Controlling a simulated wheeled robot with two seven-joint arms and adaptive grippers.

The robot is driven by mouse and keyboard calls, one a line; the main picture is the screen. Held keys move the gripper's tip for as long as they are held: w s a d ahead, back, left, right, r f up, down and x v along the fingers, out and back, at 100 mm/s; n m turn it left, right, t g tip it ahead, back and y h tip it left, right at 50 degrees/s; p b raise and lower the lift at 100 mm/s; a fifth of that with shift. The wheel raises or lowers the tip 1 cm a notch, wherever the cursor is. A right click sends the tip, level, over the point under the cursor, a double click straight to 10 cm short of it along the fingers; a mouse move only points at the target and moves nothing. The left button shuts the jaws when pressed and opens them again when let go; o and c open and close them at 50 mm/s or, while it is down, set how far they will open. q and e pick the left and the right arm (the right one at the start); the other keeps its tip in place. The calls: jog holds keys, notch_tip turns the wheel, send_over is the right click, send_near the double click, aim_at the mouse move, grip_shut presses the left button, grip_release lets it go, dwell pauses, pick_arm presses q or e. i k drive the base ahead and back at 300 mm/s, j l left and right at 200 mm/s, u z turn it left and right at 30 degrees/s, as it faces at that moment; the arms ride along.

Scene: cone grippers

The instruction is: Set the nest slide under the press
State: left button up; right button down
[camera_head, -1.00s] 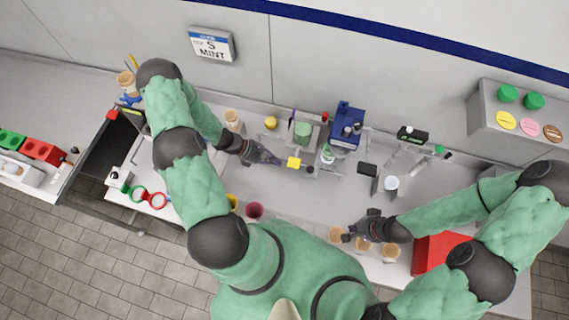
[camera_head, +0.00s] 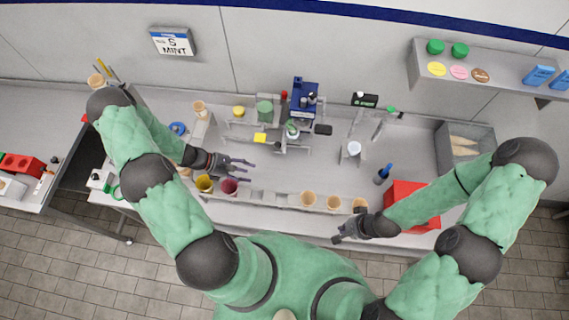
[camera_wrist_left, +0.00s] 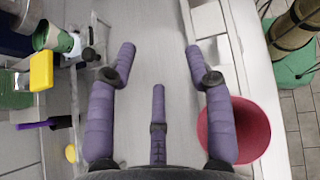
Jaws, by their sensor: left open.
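The blue press (camera_head: 303,97) stands at the back middle of the counter. The nest slide's yellow handle (camera_head: 260,137) sticks out to the left, with a green-filled cup (camera_head: 292,129) to its right, close in front of the press. In the left wrist view the yellow handle (camera_wrist_left: 41,72) and cup (camera_wrist_left: 53,40) are at upper left, outside the fingers. My left gripper (camera_head: 247,166) is open and empty over the counter, in front of and left of the handle and apart from it. My right gripper (camera_head: 340,238) is at the front edge; its fingers are too small to judge.
Several cones (camera_head: 308,199) stand in a row along the front. A red box (camera_head: 405,204) is at right.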

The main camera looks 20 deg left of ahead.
aim_at(279, 147)
jog(key=k+l, duration=0.75)
jog(key=l, duration=0.15)
